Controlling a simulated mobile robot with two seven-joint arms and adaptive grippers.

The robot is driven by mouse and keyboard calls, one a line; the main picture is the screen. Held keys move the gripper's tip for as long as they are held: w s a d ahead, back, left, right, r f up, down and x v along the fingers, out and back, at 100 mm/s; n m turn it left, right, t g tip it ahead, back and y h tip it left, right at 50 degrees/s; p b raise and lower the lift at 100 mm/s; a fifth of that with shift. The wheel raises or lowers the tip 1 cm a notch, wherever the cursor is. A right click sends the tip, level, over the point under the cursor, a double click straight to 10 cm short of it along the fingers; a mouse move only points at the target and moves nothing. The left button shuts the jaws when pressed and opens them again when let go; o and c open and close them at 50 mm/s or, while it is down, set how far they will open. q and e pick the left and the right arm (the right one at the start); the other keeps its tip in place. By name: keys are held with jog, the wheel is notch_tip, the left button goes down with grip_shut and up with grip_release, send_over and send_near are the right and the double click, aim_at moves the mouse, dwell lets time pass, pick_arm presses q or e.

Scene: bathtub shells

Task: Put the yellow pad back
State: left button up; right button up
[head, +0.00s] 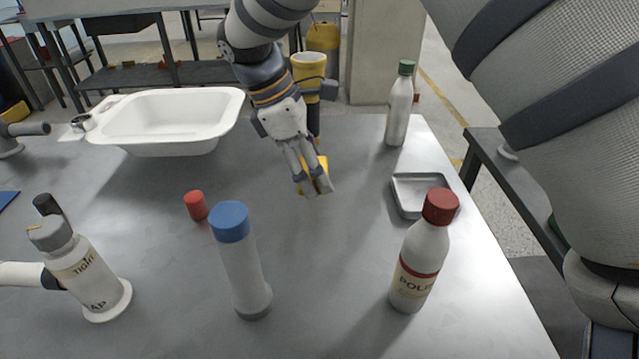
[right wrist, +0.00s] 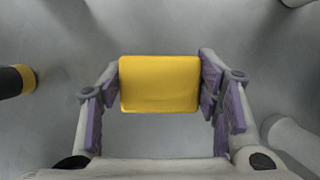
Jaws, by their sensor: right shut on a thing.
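The yellow pad (head: 322,168) is between the fingers of my right gripper (head: 315,187), near the middle of the table in the head view. In the right wrist view the pad (right wrist: 160,84) is a plain yellow block, held between the purple-lined fingers of the right gripper (right wrist: 160,92). The gripper is shut on it, pointing down. Grey tabletop shows around the pad; I cannot tell if it touches the table. My left gripper is not in view.
A white basin (head: 168,148) stands at back left. A small metal tray (head: 408,205) is at right, between a green-capped bottle (head: 398,112) and a red-capped bottle (head: 415,270). Centre right is clear.

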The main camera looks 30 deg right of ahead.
aim_at(322, 201)
jog(key=x, duration=0.2)
jog(key=w+x, duration=0.1)
jog(key=x, duration=0.2)
jog(key=shift+f, duration=0.35)
jog(key=shift+r, duration=0.1)
jog(key=o, duration=1.1)
jog(key=shift+w, duration=0.1)
jog(key=shift+o, duration=0.2)
jog(key=v, duration=1.2)
jog(key=shift+b, duration=0.4)
